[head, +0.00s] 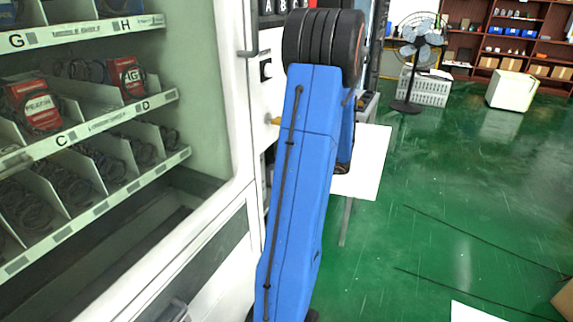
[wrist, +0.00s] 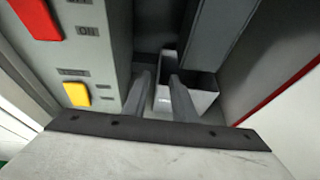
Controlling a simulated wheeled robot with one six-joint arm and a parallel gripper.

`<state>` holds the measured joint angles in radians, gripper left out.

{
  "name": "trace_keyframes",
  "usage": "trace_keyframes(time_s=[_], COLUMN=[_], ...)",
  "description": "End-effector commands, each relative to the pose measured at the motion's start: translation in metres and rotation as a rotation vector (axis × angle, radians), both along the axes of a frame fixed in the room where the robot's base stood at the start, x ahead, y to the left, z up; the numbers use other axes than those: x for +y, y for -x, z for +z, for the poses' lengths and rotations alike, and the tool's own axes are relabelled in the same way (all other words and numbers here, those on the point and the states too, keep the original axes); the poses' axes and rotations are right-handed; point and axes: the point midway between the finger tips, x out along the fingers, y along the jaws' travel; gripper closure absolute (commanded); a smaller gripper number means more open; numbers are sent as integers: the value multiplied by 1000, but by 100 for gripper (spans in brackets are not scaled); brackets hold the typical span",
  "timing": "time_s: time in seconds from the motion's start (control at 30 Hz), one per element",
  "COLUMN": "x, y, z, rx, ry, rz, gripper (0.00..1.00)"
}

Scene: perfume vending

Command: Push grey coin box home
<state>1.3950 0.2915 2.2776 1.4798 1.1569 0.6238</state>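In the wrist view, a light grey open-topped coin box (wrist: 204,101) sits low in a dark recess inside the machine. Its pale near face shows between and to the right of my fingers. My gripper (wrist: 160,77) has its two grey fingers a small gap apart, pointing at the box. Nothing is clearly held in the gap. I cannot tell whether a finger touches the box. In the head view my own blue arm hides the gripper and the box.
Left of the fingers, a grey panel (wrist: 108,70) carries a red switch (wrist: 36,17) and a yellow switch (wrist: 76,94). A grey upright housing (wrist: 218,35) stands above the box. The vending machine (head: 222,85) fills the left; green floor (head: 455,190) is open at right.

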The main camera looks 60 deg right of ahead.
Motion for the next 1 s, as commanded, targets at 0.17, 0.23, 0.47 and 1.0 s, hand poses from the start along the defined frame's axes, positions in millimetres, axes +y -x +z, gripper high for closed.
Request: trace_keyframes(time_s=[0.17, 0.23, 0.47, 1.0], x=[1, 1, 2, 2], y=[-28, -38, -72, -112], z=[-12, -16, -30, -46], rx=[0, 0, 0, 0], ry=[-2, -1, -2, 0], rz=[2, 3, 1, 0], gripper=[75, 75, 75, 75])
